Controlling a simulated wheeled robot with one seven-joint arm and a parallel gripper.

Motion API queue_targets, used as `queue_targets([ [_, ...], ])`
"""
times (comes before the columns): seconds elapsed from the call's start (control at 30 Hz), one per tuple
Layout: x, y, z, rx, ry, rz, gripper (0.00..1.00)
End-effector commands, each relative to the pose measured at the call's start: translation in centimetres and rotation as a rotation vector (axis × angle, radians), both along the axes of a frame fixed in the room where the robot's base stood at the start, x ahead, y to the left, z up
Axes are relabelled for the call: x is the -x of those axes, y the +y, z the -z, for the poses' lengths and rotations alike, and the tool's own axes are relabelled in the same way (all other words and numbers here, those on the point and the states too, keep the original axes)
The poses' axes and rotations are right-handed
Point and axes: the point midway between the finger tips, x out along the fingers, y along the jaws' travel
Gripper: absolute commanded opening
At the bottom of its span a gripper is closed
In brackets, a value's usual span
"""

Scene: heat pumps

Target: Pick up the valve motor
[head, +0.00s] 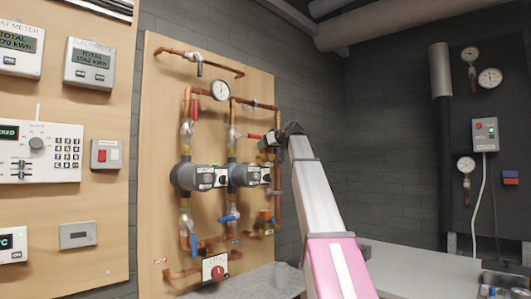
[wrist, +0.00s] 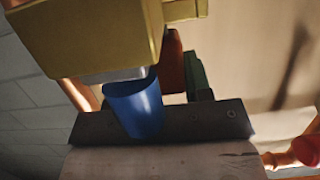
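My gripper (head: 280,138) is at the upper right of the pipe board in the head view, close to the copper pipes. It is small and dark there, and its fingers cannot be made out. The wrist view shows a yellow box-shaped part (wrist: 90,35), a blue rounded part (wrist: 137,108), and red (wrist: 171,62) and green (wrist: 197,75) parts close behind a dark bolted bar (wrist: 205,121). I cannot tell which of these is the valve motor, or whether my gripper touches or holds anything. A box with a red dial (head: 214,268) sits low on the board.
The wooden board (head: 165,130) carries copper pipes, two round pumps (head: 192,177), gauges (head: 220,90) and blue-handled valves (head: 228,218). A meter panel (head: 80,205) stands at left. A grey control box (head: 485,134) hangs at right. A pale ledge (head: 425,265) runs along the lower right.

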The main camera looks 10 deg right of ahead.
Motion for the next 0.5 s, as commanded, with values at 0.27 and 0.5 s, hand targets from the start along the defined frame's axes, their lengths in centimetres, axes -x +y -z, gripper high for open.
queue_targets([
  [0.27, 0.02, -0.02, -0.05, -0.001, -0.001, 0.000, 0.16],
  [0.5, -0.03, -0.03, -0.64, -0.001, -0.001, 0.000, 0.16],
])
